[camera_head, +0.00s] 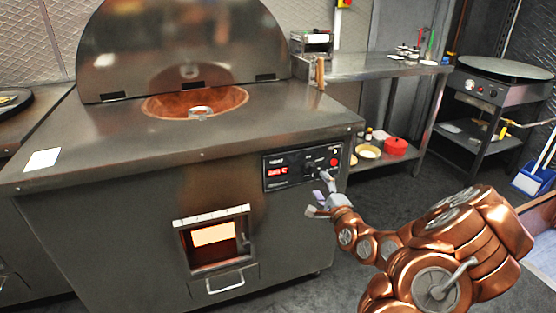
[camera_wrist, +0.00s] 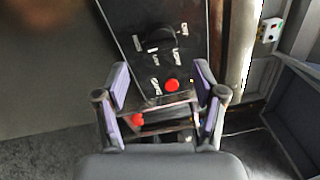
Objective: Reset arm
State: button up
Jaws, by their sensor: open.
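My gripper (camera_head: 318,195) is at the end of my copper-coloured arm, just in front of the tandoor's control panel (camera_head: 301,166). In the wrist view my gripper (camera_wrist: 163,95) has its two purple-padded fingers spread, with nothing between them. The black panel (camera_wrist: 160,45) lies beyond the fingertips, with a dark knob (camera_wrist: 160,40) and a red button (camera_wrist: 172,86). Whether a finger touches the panel cannot be told. The panel's red display (camera_head: 277,172) is lit.
The steel tandoor (camera_head: 120,200) has a raised lid (camera_head: 180,45), a round opening (camera_head: 195,102) and a small lit door (camera_head: 213,238). A steel table (camera_head: 370,65) with a red pot (camera_head: 395,146) on its lower shelf stands behind. A griddle stand (camera_head: 495,95) is at right. Dark floor lies between.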

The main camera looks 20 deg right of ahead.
jog(key=s+a+f+n+g+y, duration=0.2)
jog(key=s+a+f+n+g, duration=0.1)
jog(key=a+n+g, duration=0.4)
jog(key=s+a+f+n+g+y, duration=0.25)
jog(key=a+n, duration=0.35)
jog(key=a, duration=0.4)
jog(key=s+a+r+n+g+h, duration=0.1)
jog(key=s+a+r+n+g, duration=0.25)
jog(key=s, duration=0.85)
jog(key=s+a+r+n+g+h, duration=0.1)
jog(key=s+a+r+n+g, duration=0.25)
jog(key=s, duration=0.75)
jog(key=s+a+r+n+g, duration=0.25)
jog(key=s+a+g, duration=0.2)
jog(key=s, duration=0.75)
jog(key=s+p+v, duration=0.2)
jog(key=p+v, duration=0.8)
jog(key=s+r+p+v, duration=0.1)
jog(key=s+p+v, duration=0.1)
jog(key=p+v, duration=0.7)
jog(key=shift+d+r+t+p, duration=0.3)
jog(key=shift+r+p, duration=0.05)
jog(key=shift+r, duration=0.4)
jog(key=shift+w+m, duration=0.15)
jog(key=shift+m, duration=0.1)
